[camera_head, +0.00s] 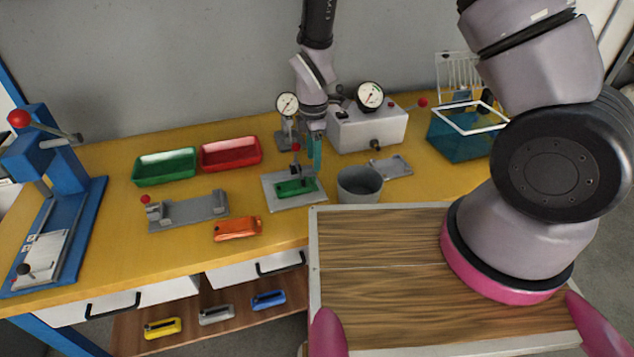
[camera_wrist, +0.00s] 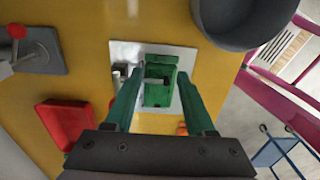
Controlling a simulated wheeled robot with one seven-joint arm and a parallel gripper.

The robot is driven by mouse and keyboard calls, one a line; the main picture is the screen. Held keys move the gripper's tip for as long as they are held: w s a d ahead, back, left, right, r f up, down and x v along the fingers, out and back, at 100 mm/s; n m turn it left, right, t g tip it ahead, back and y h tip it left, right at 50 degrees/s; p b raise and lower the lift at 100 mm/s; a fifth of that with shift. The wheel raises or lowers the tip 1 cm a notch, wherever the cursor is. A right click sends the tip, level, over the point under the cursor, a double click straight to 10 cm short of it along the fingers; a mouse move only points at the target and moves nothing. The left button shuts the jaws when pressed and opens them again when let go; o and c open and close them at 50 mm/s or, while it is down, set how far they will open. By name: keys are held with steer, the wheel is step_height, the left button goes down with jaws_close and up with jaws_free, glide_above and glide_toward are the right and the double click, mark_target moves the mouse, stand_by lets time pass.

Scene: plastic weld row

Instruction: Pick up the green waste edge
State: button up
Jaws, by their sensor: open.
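A green piece (camera_head: 296,187) lies on a pale grey fixture plate (camera_head: 275,203) at the middle of the yellow bench. The wrist view shows it as a green part (camera_wrist: 160,66) with a dark recess. I cannot tell the waste edge apart from the rest of this green piece. My gripper (camera_head: 313,160) points down over the plate. In the wrist view its green fingers (camera_wrist: 159,78) are spread on either side of the green piece, with nothing visibly held. Contact with the piece cannot be told.
A grey bowl (camera_head: 360,184) stands just right of the plate. A red-knobbed clamp (camera_head: 295,160) and gauge (camera_head: 287,104) stand close behind. Green (camera_head: 165,166) and red trays (camera_head: 231,153), a grey fixture (camera_head: 188,210) and an orange part (camera_head: 237,229) lie left.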

mark_target(314, 181)
steer(key=shift+s+d+f, duration=0.1)
steer(key=shift+f, duration=1.5)
steer(key=shift+s+d+f, duration=0.1)
steer(key=shift+f, duration=1.45)
jaws_close()
